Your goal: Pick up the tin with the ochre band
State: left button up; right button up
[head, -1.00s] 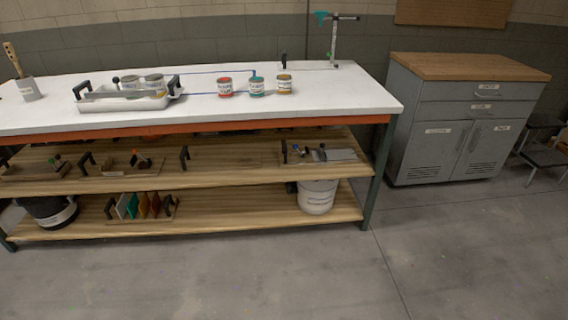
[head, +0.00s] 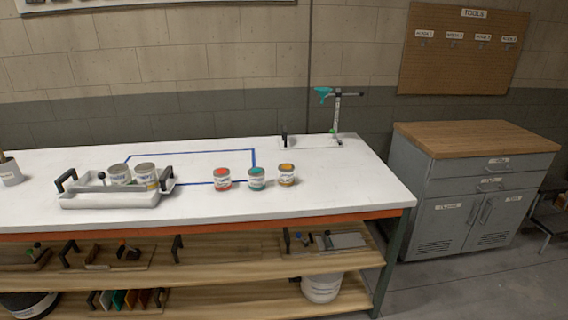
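The tin with the ochre band (head: 287,175) stands upright on the white bench top, at the right end of a row of three tins. The teal-banded tin (head: 257,178) stands just left of it, and the red-banded tin (head: 223,179) is left of that. Neither of my grippers shows in the head view.
The bench top (head: 345,190) is clear right of the ochre tin. A white tray (head: 110,198) with handles holds two tins at left. A stand (head: 336,115) rises at the back right. A grey cabinet (head: 470,185) stands right of the bench, across a gap.

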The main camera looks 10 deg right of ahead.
aim_at(286, 172)
jog(key=u, duration=0.05)
jog(key=i, duration=1.7)
jog(key=z, duration=0.1)
